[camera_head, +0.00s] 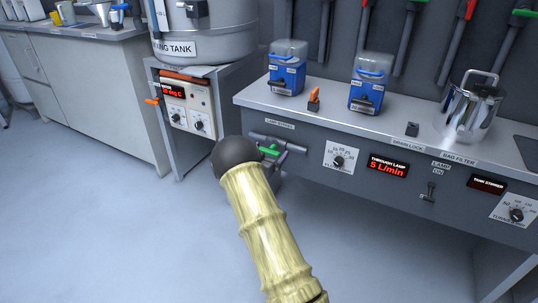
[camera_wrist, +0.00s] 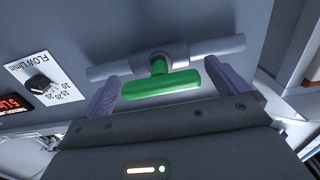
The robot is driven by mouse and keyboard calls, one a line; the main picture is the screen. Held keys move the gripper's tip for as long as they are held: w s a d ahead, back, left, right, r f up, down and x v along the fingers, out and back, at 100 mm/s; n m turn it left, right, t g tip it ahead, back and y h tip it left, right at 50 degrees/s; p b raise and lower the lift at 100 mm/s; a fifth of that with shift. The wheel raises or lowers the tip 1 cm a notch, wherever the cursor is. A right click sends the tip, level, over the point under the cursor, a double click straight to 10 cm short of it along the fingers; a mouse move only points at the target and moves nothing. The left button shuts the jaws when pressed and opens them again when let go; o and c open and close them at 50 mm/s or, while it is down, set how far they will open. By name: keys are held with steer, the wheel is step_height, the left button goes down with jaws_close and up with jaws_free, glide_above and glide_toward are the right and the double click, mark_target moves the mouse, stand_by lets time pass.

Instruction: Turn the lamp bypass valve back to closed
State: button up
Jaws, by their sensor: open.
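The lamp bypass valve is a grey pipe with a green handle, mounted on the front of the grey bench. In the wrist view the green handle (camera_wrist: 160,85) lies roughly along the grey pipe (camera_wrist: 215,46). My gripper (camera_wrist: 163,78) is open, with a purple finger towards each end of the handle. I cannot tell whether either finger touches it. In the head view the green handle (camera_head: 269,150) shows just right of my arm's dark rounded end, which hides my gripper and part of the valve.
Right of the valve are a flow dial (camera_head: 339,160), a red display reading 5 L/min (camera_head: 387,167) and a lamp switch (camera_head: 429,191). Two blue units (camera_head: 287,72) and a steel jug (camera_head: 469,106) stand on the bench. The floor at left is clear.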

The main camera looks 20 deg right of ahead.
steer(key=c, duration=1)
